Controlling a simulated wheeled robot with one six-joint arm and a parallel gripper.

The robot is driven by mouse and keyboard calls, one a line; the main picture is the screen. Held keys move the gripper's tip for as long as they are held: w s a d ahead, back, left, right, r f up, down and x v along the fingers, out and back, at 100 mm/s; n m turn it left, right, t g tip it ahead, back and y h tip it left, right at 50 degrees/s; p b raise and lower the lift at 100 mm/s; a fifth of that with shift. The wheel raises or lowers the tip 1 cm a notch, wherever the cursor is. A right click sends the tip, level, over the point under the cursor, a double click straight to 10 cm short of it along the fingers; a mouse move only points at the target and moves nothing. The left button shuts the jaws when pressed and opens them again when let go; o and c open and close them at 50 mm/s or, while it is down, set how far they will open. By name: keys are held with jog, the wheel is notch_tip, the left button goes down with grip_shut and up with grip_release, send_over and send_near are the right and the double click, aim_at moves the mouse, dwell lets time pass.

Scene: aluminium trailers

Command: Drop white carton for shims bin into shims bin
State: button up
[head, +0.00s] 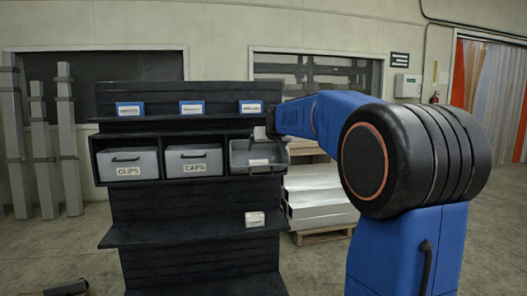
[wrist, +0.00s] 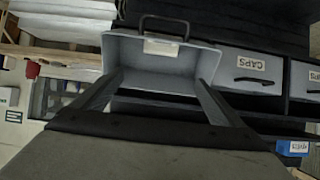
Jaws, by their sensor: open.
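A grey bin (head: 240,150), third from the left in the shelf row, shows its open inside; its name is not readable. It also shows in the wrist view (wrist: 120,50), upside down, with its dark handle. A pale rectangle (wrist: 160,47) shows at the bin; I cannot tell whether it is a label or a carton. A small white carton (head: 255,219) sits on the lower shelf below this bin. My gripper (wrist: 160,78) is open, with nothing between its fingers, which point at the bin's opening. In the head view it is at the bin's upper edge.
The CLIPS bin (head: 124,164) and CAPS bin (head: 194,161) sit shut to the left. Several blue labelled boxes (head: 191,108) line the top shelf. A pallet of metal stock (head: 320,200) stands right of the rack. The lower shelf (head: 160,234) is mostly clear.

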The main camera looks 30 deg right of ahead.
jog(key=v, duration=1)
jog(key=shift+s+r, duration=0.15)
jog(key=shift+s, duration=0.05)
jog(key=shift+a, duration=0.1)
jog(key=s+a+f+n+g+y, duration=0.1)
jog(key=s+a+f+g, duration=0.1)
jog(key=s+a+f, duration=0.4)
jog(key=s+a+f+n+g+y, duration=0.1)
jog(key=s+a+f, duration=0.5)
jog(key=s+f, duration=1)
jog(key=s+a+f+n+g+y, duration=0.1)
jog(key=s+a+f+g, duration=0.3)
jog(key=s+f, duration=0.8)
jog(key=s+a, duration=0.2)
jog(key=s, duration=0.4)
jog(key=shift+s+a, duration=0.3)
jog(key=shift+a, duration=0.05)
jog(key=shift+r, duration=0.1)
